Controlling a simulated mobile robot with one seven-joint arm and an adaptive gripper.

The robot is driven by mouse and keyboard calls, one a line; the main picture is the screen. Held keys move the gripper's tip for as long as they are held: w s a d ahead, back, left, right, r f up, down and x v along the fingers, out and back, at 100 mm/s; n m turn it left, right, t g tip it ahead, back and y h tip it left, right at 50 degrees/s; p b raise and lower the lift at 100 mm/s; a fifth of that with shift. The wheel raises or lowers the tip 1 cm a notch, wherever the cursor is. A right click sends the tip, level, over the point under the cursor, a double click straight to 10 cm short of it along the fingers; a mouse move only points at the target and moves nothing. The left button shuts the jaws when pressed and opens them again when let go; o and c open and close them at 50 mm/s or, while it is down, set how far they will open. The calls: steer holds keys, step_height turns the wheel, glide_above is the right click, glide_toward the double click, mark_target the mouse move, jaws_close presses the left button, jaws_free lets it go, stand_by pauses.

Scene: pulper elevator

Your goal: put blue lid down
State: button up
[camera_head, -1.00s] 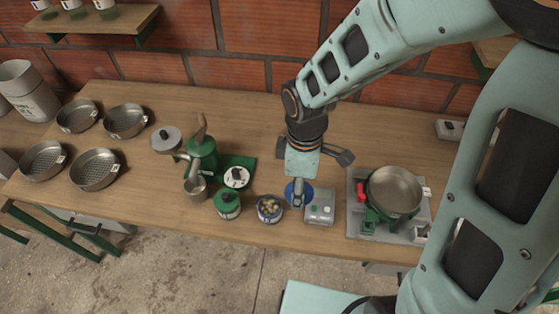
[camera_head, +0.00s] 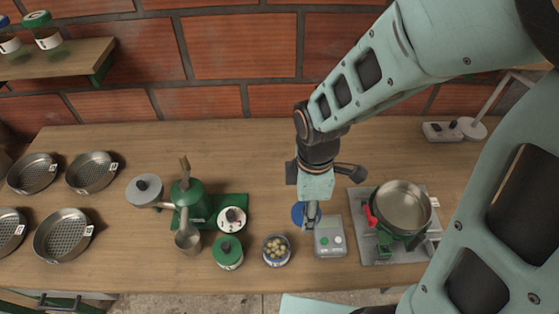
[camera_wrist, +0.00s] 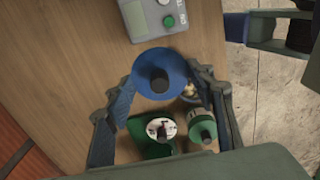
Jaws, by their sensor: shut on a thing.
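The blue lid (camera_head: 298,213) is a round disc, partly hidden in the head view by my gripper (camera_head: 312,211). In the wrist view the blue lid (camera_wrist: 146,65) shows whole, with a dark knob in its middle. My gripper (camera_wrist: 162,88) has a finger on either side of the lid and is shut on it. The lid is just left of a grey box with buttons. An open jar of pale round pieces (camera_head: 277,263) stands to the front left of the lid. Whether the lid touches the table, I cannot tell.
The grey button box (camera_head: 330,246) stands close right of my gripper. A pot (camera_head: 404,206) sits on a green burner further right. A green-lidded jar (camera_head: 228,253) and a green machine (camera_head: 190,203) stand left. The table behind my gripper is fairly clear.

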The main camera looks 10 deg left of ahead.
steer(key=b, duration=0.6)
glide_toward(275, 200)
steer(key=s+d+r, duration=0.2)
steer(key=s+d, duration=0.1)
steer(key=f, duration=0.1)
steer(key=w+a+f+b, duration=0.2)
steer(key=f, duration=0.1)
steer(key=shift+w+a+f+b, duration=0.25)
steer(key=shift+w+b, duration=0.05)
steer(key=shift+b, duration=0.1)
steer(key=f+b, duration=0.1)
steer(key=f, duration=0.1)
steer(key=f+b, duration=0.1)
steer(key=shift+w+a+f+b, duration=0.25)
steer(key=shift+a+b, duration=0.05)
steer(key=shift+b, duration=0.05)
steer(key=shift+f, duration=0.2)
steer(key=shift+f, duration=0.2)
steer(key=o, duration=0.9)
